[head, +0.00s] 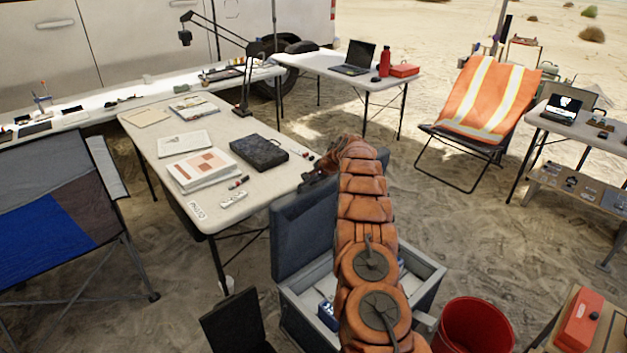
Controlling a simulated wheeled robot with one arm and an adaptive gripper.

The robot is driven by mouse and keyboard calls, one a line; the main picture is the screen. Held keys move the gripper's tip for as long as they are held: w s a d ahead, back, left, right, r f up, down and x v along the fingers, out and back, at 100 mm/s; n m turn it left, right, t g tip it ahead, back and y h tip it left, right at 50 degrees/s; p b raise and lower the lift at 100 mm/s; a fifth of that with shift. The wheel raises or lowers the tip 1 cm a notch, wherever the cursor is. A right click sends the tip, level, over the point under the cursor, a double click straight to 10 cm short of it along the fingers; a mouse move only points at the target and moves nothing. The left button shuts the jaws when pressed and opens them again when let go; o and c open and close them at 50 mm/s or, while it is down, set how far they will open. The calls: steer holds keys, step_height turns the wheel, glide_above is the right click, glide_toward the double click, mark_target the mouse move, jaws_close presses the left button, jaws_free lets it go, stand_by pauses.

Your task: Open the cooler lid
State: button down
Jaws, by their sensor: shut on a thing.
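The grey cooler (427,283) stands on the sand in the lower middle. Its lid (297,236) is raised, standing roughly upright along the cooler's left side. The cooler's pale interior shows, with a blue and white item (327,315) inside. My orange-covered arm reaches over the cooler and hides much of its opening. My gripper (315,181) is at the lid's upper edge, shut on the lid; its fingertips are small and partly hidden.
A table (150,135) with papers and a black case (259,151) stands close left of the lid. A red bucket (475,325) is right of the cooler. A blue-grey chair (60,225) is at left, an orange chair (485,95) at back right. Open sand lies between.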

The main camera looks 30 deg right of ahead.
steer(key=shift+d+r, duration=0.1)
steer(key=c, duration=1.2)
jaws_free()
steer(key=shift+v, duration=5.95)
